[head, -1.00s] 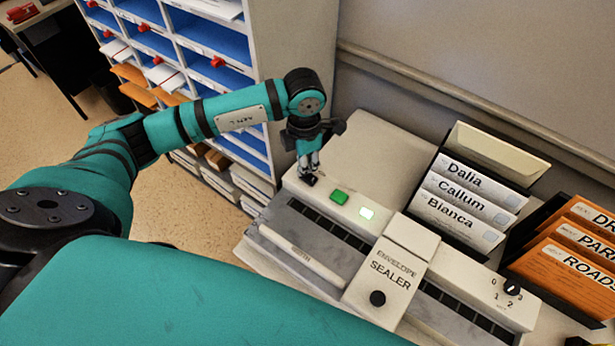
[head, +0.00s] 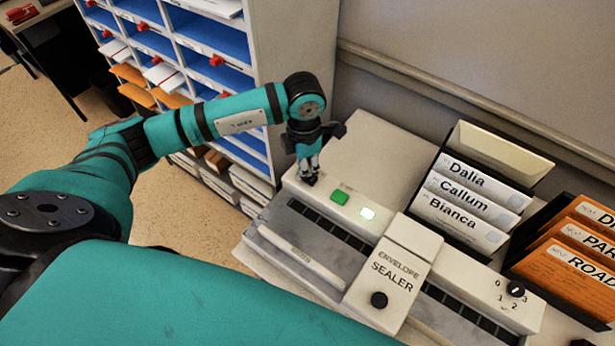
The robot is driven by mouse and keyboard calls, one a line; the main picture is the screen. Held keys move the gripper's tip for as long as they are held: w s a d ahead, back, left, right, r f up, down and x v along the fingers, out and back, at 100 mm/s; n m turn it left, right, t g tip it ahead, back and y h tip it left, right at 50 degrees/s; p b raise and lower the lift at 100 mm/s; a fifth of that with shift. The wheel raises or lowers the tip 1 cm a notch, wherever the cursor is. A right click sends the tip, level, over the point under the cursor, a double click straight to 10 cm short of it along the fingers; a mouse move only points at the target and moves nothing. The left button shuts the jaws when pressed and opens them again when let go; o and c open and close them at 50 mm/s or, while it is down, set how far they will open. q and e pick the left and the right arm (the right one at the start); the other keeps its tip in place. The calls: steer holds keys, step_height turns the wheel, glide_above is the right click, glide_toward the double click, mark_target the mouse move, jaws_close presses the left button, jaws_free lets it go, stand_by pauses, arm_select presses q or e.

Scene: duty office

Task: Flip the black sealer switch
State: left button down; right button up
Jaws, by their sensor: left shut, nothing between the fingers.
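The envelope sealer (head: 405,255) is a long white machine on the counter. My right gripper is not in view.
Name folders (head: 463,205) and orange folders (head: 570,260) stand behind. A pigeonhole shelf (head: 215,75) stands at left.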

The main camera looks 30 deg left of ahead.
arm_select(q)
steer(key=shift+f, duration=0.2)
steer(key=shift+s, duration=0.1)
steer(key=shift+r+p, duration=0.45)
steer(key=shift+r, duration=0.4)
steer(key=shift+r+p, duration=1.45)
steer(key=shift+r, duration=1.25)
steer(key=shift+f, duration=0.1)
